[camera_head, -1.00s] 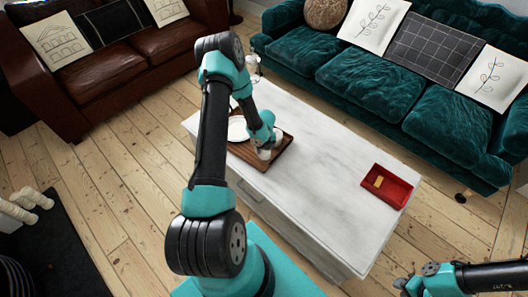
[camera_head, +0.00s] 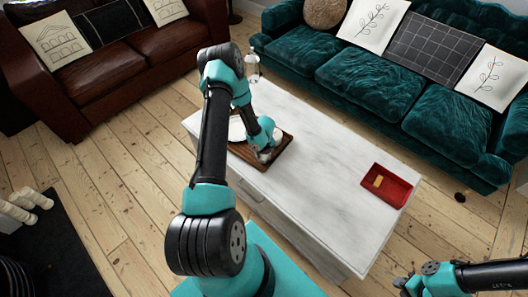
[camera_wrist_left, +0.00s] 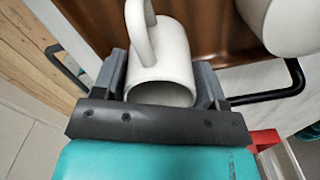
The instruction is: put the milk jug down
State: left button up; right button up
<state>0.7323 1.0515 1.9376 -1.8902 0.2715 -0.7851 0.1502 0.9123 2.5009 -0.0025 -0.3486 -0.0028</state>
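The white milk jug (camera_wrist_left: 172,52) is between the two fingers of my left gripper (camera_wrist_left: 163,82) in the left wrist view, its handle toward the top of the picture. The fingers press close on both its sides. In the head view my left gripper (camera_head: 264,152) is low over the brown wooden tray (camera_head: 241,151), and the jug is mostly hidden by it. I cannot tell whether the jug's base touches the tray. My right gripper (camera_head: 406,285) is at the bottom right, away from the table, too small to tell its opening.
A second white vessel (camera_wrist_left: 284,24) is close to the right of the jug. A white plate (camera_head: 236,130) lies on the tray. The tray has black handles (camera_wrist_left: 284,92). A red tray (camera_head: 386,185) lies on the white table (camera_head: 330,200), with bare tabletop between.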

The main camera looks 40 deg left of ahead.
pick_arm(q)
jog(key=o, duration=0.5)
jog(key=shift+c, duration=0.2)
jog(key=shift+r, duration=0.15)
notch_tip(320, 180, up, 12)
dwell(0.4)
dwell(0.3)
